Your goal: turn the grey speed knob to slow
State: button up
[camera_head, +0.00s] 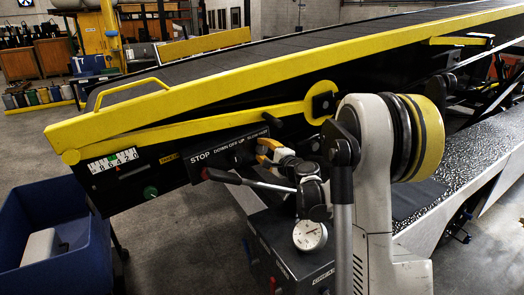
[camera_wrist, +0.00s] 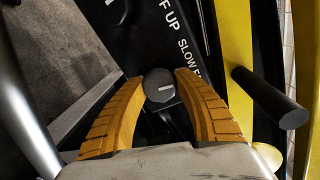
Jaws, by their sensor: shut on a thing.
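The grey speed knob (camera_wrist: 159,85) is a small dark round cap with a short pale line, in the middle of the wrist view. The line lies nearly level in that picture; I cannot tell which label it marks. The lettering "SLOW" (camera_wrist: 189,53) shows beside it, with the following word partly cut off. My gripper (camera_wrist: 158,79) has its two yellow curved fingers closed on either side of the knob. In the head view my gripper (camera_head: 268,151) is at the control panel (camera_head: 180,167) below the yellow rail, and the knob is hidden there.
A dark peg (camera_wrist: 270,97) sticks out right of my gripper. The panel has a green button (camera_head: 150,192). A blue bin (camera_head: 50,272) stands at the lower left.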

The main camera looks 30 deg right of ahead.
jog(key=shift+n, duration=0.7)
jog(key=o, duration=1.2)
jog(key=shift+s, duration=0.1)
jog(key=s+r, duration=0.1)
jog(key=s, duration=1)
jog(key=shift+s+d, duration=0.15)
jog(key=shift+s, duration=0.2)
jog(key=shift+r, duration=0.1)
